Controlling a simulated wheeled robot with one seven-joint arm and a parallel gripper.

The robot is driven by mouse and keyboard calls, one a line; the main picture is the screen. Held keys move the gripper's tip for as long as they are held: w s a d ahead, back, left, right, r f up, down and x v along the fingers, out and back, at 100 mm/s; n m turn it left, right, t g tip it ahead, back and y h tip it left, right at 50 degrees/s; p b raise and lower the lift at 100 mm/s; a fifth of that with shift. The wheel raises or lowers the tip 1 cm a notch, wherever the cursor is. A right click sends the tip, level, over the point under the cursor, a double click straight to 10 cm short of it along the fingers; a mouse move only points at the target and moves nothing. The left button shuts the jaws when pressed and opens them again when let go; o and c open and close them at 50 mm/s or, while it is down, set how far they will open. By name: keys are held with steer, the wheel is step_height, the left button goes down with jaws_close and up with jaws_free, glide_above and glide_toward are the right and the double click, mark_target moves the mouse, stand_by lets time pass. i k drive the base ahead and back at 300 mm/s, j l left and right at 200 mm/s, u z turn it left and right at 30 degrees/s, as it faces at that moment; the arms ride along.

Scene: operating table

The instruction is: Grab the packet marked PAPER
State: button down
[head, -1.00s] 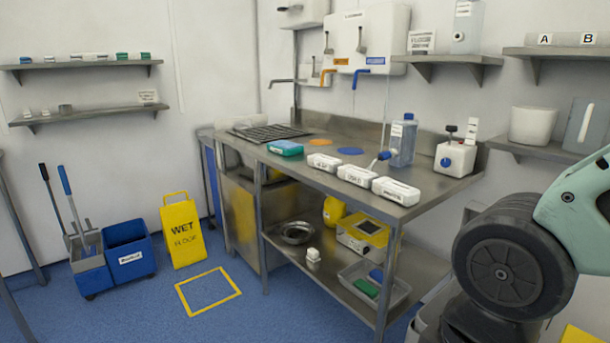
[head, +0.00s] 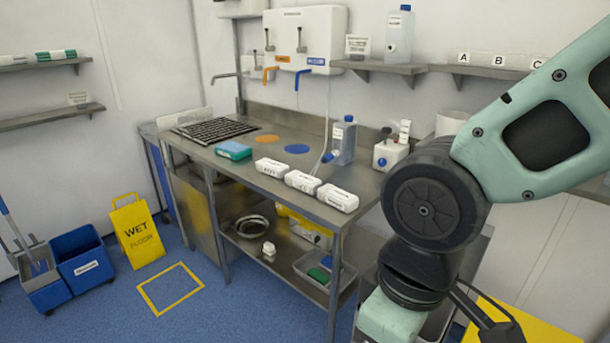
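Three white packets with dark printed labels lie in a row along the front edge of the steel worktop: a left one (head: 271,167), a middle one (head: 302,181) and a right one (head: 338,198). The print is too small to read, so I cannot tell which, if any, is marked PAPER. A teal packet (head: 233,150) lies farther left on the same worktop. My arm crosses the right side of the view, in front of the worktop's right end. My gripper's fingers do not show.
The steel worktop (head: 290,133) also holds a blue-capped bottle (head: 343,142) and a white box with a blue knob (head: 390,154). A lower shelf holds a tray (head: 340,287). A yellow wet-floor sign (head: 138,232) and blue buckets (head: 85,265) stand left. The front floor is clear.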

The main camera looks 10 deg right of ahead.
mark_target(344, 201)
steer(key=i+j, duration=0.65)
steer(key=i, duration=0.05)
